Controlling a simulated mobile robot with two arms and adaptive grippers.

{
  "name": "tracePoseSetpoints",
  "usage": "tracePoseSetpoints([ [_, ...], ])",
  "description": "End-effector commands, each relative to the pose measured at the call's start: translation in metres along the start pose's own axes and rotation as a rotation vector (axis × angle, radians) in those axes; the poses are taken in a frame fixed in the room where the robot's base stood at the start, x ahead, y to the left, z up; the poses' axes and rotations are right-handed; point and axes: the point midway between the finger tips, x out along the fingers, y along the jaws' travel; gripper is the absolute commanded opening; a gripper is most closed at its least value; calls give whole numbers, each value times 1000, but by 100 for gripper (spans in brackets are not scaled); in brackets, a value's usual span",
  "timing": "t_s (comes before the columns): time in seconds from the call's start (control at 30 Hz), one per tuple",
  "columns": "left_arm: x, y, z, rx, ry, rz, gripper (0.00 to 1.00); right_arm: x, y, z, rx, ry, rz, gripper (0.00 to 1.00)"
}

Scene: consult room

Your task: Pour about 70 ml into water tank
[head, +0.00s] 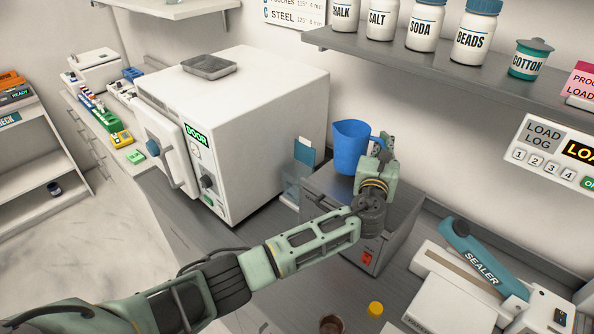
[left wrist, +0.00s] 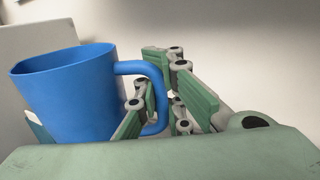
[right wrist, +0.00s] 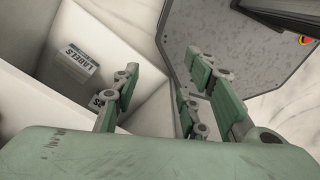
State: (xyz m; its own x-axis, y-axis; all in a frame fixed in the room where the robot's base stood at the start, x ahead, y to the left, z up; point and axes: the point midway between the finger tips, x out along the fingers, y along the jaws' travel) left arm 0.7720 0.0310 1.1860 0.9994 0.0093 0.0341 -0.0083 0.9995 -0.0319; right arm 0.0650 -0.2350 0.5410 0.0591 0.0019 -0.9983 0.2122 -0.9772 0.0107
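A blue jug (head: 350,146) is at or above the back of a grey metal box; I cannot tell if it touches. It looks about upright, and its contents are hidden. My left gripper (head: 377,148) is at the jug's right side. In the left wrist view the jug's handle (left wrist: 160,95) passes between the fingers of the left gripper (left wrist: 163,112), which are closed around it. A small translucent bluish tank (head: 293,183), seemingly the water tank, stands beside the white steriliser, left of the jug. My right gripper (right wrist: 165,100) is open and empty, away from the counter things.
The white steriliser (head: 245,115) with a DOOR label stands left of the tank. The grey box (head: 395,235) has a red switch. A sealer (head: 480,258) lies right. A shelf (head: 440,65) with jars hangs above. The right wrist view shows a white bin with a labels box (right wrist: 75,62).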

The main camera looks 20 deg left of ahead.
Motion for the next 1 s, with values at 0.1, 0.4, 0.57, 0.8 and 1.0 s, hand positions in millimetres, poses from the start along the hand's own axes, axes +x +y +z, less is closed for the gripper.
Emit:
tracePoseSetpoints([
  [0.1,1,3,3,-26,-1,11,0,1,1,-5,0,8,1,40],
  [0.4,1,13,12,-170,9,24,0,6,6,-36,-1,56,7,40],
  [0.57,3,23,31,-276,16,29,0,-3,6,-32,-1,48,7,40],
  [0.8,5,39,38,-431,29,36,0,3,5,-18,-2,28,6,40],
  [1.0,7,56,45,-561,38,41,0,7,5,-15,-2,24,6,40],
])
